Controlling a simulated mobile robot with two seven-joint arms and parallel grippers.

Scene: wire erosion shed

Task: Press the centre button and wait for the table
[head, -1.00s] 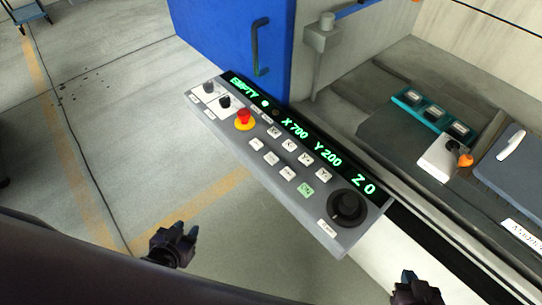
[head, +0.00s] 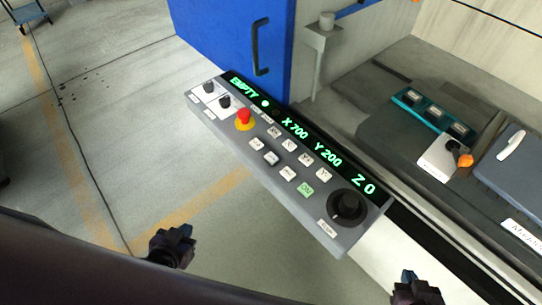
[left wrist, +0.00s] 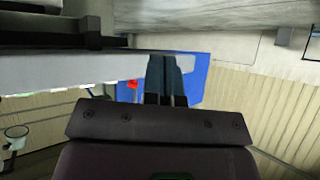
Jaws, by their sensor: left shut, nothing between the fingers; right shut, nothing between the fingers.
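The grey control panel (head: 225,130) stands in the middle of the head view. Its display (head: 300,132) reads EMPTY, X 700, Y 200, Z 0 in green, with a lit green lamp beside EMPTY. Two rows of small buttons, mostly white, lie below it; their labels are too small to tell which is the centre button. One lower-row button (head: 271,158) shows a dark edge. My left gripper (head: 187,238) is shut and empty, left of and below the panel, touching nothing; it also shows in the left wrist view (left wrist: 166,62). My right gripper (head: 412,282) is shut at the bottom edge.
The panel also bears a red emergency button (head: 244,116), a green button (head: 306,189) and a black knob (head: 347,206). A blue door (head: 225,35) stands behind. The machine bed at right holds a teal rack (head: 432,113).

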